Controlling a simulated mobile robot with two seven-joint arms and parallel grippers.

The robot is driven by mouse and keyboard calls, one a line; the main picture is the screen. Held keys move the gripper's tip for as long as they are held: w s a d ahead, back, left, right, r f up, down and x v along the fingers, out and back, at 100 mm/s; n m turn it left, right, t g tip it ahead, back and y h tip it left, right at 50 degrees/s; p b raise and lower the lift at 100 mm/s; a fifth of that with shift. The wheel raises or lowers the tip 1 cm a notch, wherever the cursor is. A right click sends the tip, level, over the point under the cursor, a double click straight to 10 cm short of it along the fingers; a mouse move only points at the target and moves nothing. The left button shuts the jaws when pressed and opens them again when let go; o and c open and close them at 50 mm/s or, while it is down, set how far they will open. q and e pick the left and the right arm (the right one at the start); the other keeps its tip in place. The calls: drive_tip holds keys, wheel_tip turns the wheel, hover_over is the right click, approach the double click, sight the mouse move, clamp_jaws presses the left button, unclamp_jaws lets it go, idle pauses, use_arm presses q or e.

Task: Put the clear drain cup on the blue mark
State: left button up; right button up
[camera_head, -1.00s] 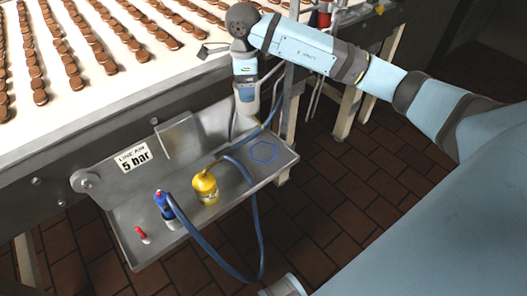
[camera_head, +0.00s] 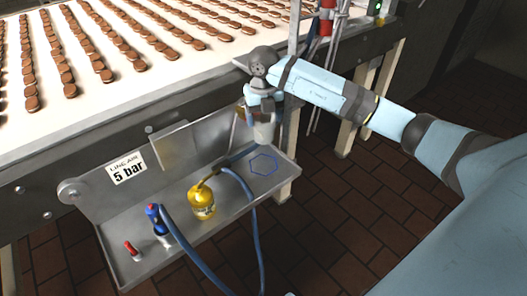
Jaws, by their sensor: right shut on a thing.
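The blue mark (camera_head: 263,163) is a hexagon outline on the right end of the grey metal shelf (camera_head: 236,192). My right gripper (camera_head: 254,117) is above that end of the shelf, near its back edge. It is shut on a pale, see-through cup, the clear drain cup (camera_head: 265,131). The cup hangs roughly upright above and just behind the mark, apart from the shelf as far as I can tell. The gripper's fingers are small and partly hidden. My left gripper is not in view.
A blue-capped part (camera_head: 156,219) and a small red-topped piece (camera_head: 132,250) are further left. A conveyor (camera_head: 130,60) with rows of biscuits runs behind. The mark's surface is clear.

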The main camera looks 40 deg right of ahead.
sight(264, 136)
wheel_tip(264, 136, down, 7)
drive_tip(key=shift+f+b, duration=0.1)
drive_tip(key=shift+b, duration=0.45)
drive_tip(key=shift+f, duration=0.15)
wheel_tip(264, 136, down, 4)
drive_tip(key=shift+f+b, duration=0.1)
drive_tip(key=shift+b, duration=0.4)
drive_tip(key=shift+f, duration=0.1)
drive_tip(key=o, duration=0.9)
drive_tip(key=shift+f, duration=0.1)
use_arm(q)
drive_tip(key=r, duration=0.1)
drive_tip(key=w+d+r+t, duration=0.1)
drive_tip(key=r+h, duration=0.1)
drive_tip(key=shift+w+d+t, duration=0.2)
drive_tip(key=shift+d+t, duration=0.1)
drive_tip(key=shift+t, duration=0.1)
